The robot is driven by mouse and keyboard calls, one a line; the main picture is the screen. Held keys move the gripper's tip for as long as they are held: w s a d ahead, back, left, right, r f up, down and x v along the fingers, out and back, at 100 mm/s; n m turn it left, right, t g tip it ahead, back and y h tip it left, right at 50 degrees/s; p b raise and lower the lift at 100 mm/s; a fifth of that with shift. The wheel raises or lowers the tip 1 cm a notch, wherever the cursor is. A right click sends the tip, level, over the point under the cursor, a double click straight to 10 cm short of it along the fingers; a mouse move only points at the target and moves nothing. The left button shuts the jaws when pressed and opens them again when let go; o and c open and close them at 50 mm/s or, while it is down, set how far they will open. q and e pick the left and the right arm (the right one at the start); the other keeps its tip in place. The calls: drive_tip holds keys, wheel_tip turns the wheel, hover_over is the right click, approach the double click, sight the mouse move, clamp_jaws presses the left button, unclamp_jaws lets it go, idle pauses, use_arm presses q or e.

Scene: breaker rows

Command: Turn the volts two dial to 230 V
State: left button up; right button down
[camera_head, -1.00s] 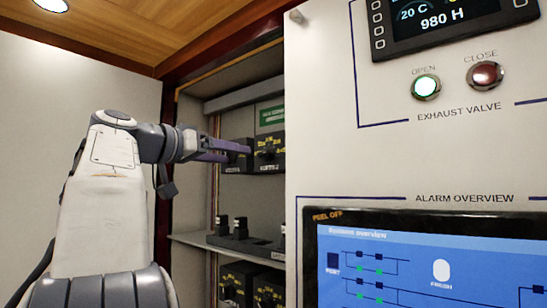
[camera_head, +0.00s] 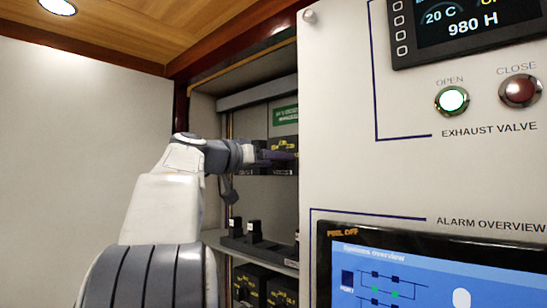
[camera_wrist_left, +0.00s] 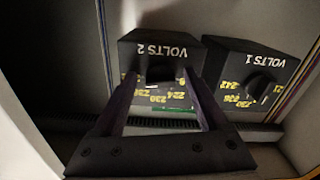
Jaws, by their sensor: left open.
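The black VOLTS 2 box (camera_wrist_left: 150,48) stands ahead in the left wrist view, upside down there, with yellow numbers around its dark dial (camera_wrist_left: 160,73). In the head view the box (camera_head: 284,143) is in the open cabinet, partly behind my gripper. My left gripper (camera_wrist_left: 161,80) is open, its two fingers on either side of the dial. Whether they touch it I cannot tell. The gripper also shows in the head view (camera_head: 277,156). The dial's pointer setting is not readable. My right gripper is not in view.
The VOLTS 1 box (camera_wrist_left: 250,62) with its own dial stands close beside. Below, a shelf (camera_head: 262,253) carries black switches (camera_head: 253,231), with more dial boxes (camera_head: 250,284) underneath. The white panel (camera_head: 350,140) bounds the cabinet opening on the right.

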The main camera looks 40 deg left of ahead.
use_arm(q)
drive_tip(key=shift+c, duration=0.3)
clamp_jaws()
drive_tip(key=shift+n, duration=0.3)
drive_tip(key=shift+d+r+n, duration=0.1)
drive_tip(key=shift+n, duration=3.65)
drive_tip(key=shift+d+r+n, duration=0.1)
drive_tip(key=shift+n, duration=3.65)
